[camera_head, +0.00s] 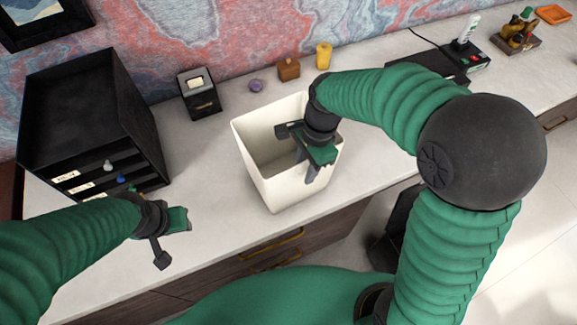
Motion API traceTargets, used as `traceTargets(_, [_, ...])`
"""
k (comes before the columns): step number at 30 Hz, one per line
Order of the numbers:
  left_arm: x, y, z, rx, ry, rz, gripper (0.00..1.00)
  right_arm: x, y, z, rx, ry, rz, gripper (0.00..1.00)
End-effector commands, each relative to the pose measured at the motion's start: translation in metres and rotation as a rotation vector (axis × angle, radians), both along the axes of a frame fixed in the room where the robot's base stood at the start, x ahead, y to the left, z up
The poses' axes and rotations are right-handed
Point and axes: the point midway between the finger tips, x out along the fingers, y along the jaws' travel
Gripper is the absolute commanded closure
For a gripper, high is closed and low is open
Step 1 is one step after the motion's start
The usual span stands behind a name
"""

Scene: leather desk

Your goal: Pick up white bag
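The white bag (284,191), an open-topped, boxy white container, stands upright on the pale desk near its front edge. My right gripper (300,151) is at the bag's right side. Its fingers are spread, one over the bag's opening and one hanging in front of the near wall. I cannot tell whether they touch the bag. The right hand hides part of the bag's right rim. My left gripper (174,236) is open and empty, left of the bag near the desk's front edge.
A black drawer unit (85,120) stands at the left. Behind the bag are a small black box (199,94), a purple item (256,86), a brown block (288,69) and a yellow cylinder (323,56). Clear desk lies left of the bag.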

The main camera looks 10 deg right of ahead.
Motion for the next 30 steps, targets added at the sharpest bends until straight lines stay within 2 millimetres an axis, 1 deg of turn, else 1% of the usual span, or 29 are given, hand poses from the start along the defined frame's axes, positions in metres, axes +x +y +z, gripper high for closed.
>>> traceTargets(1, [-0.0001, 0.0002, -0.0002, 0.000, 0.000, 0.001, 0.64, 0.0000, 0.0010, -0.0026, 0.000, 0.001, 0.001, 0.68])
traceTargets(6, [-0.0001, 0.0004, -0.0001, 0.000, 0.000, 0.001, 0.64, 0.0005, -0.0010, -0.0030, 0.001, 0.000, 0.001, 0.68])
traceTargets(7, [-0.0001, 0.0004, -0.0002, 0.000, 0.000, 0.001, 0.64, 0.0004, -0.0011, -0.0029, 0.001, 0.000, 0.001, 0.71])
traceTargets(12, [0.0000, 0.0003, -0.0002, 0.000, 0.000, 0.001, 0.64, 0.0001, -0.0030, -0.0028, 0.003, 0.000, 0.001, 0.93])
traceTargets(14, [0.0000, 0.0003, -0.0001, 0.000, 0.000, 0.001, 0.64, 0.0001, -0.0030, -0.0027, 0.003, 0.000, 0.001, 1.00])
traceTargets(30, [0.0000, 0.0003, -0.0004, 0.000, 0.000, 0.001, 0.64, -0.0003, -0.0014, -0.0040, 0.001, 0.004, 0.001, 1.00])
